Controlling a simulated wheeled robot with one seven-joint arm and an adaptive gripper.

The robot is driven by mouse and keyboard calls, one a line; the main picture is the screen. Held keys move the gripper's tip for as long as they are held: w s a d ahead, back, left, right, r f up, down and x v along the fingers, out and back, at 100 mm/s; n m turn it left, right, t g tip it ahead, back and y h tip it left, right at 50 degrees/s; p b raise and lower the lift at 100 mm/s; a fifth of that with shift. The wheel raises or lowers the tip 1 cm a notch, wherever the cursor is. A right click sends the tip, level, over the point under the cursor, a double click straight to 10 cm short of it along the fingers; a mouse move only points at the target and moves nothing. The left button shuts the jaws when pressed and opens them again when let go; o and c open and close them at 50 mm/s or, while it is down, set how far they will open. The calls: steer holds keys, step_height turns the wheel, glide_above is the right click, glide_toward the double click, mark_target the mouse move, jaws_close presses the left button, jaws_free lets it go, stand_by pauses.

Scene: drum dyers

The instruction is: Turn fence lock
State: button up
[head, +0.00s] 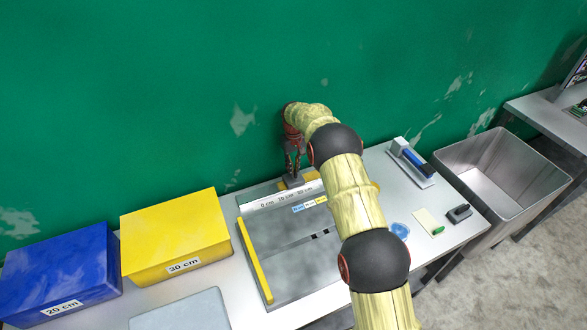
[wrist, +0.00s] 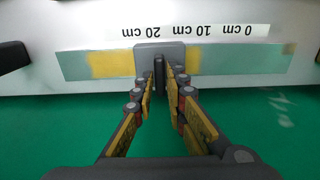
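The fence lock is a grey block with an upright dark lever (wrist: 159,72), set on a rail (wrist: 235,62) behind the printed cm scale. In the head view the grey lock block (head: 291,182) sits at the back edge of the cutting board, below my gripper (head: 294,162). In the wrist view my gripper (wrist: 161,88) points at the lock, with one finger on each side of the lever. The fingers are close together, and a narrow gap shows beside the lever, most clearly on the right. Contact is not visible. My arm hides part of the board's right side.
A yellow bar (head: 255,262) lies along the board's left side. A yellow 30 cm box (head: 175,235) and blue 20 cm box (head: 62,272) stand left. A blue-handled tool (head: 413,160) and metal bin (head: 500,175) are right. The green wall rises close behind.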

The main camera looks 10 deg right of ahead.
steer(key=o, duration=0.3)
step_height(320, 180, up, 12)
steer(key=shift+f, duration=0.1)
stand_by(0.6)
steer(key=shift+w, duration=0.1)
